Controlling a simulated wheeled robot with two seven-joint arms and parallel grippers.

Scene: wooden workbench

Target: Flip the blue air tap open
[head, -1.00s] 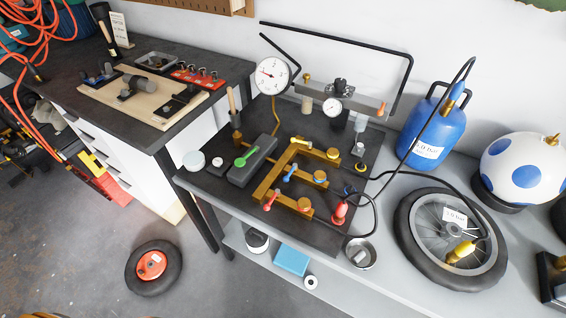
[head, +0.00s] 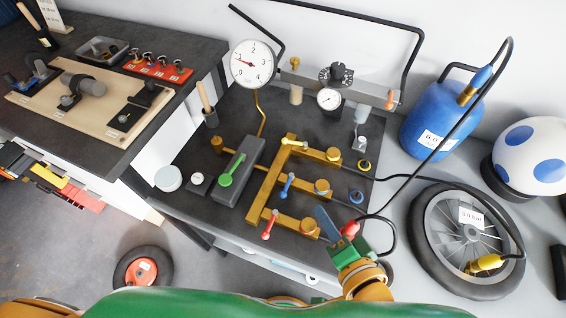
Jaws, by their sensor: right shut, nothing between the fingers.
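The blue air tap (head: 287,186) is a small blue lever on the middle branch of the brass manifold (head: 257,212). Its lever lies crosswise to that branch. The yellow tap (head: 294,142) on the far branch lies along its pipe, and the red tap (head: 269,225) on the near branch lies crosswise. My right gripper (head: 322,218) comes in from the bottom with its blue-grey fingers shut and empty. Its tip is near the brass branches, right of and nearer than the blue tap, apparently apart from it. My left gripper is out of view.
A green lever (head: 232,170) sits on a grey block left of the manifold. A red hose fitting (head: 349,229) is close beside my right gripper. A dial gauge (head: 251,64) stands behind. A blue tank (head: 430,126) and a wheel (head: 452,272) are on the right.

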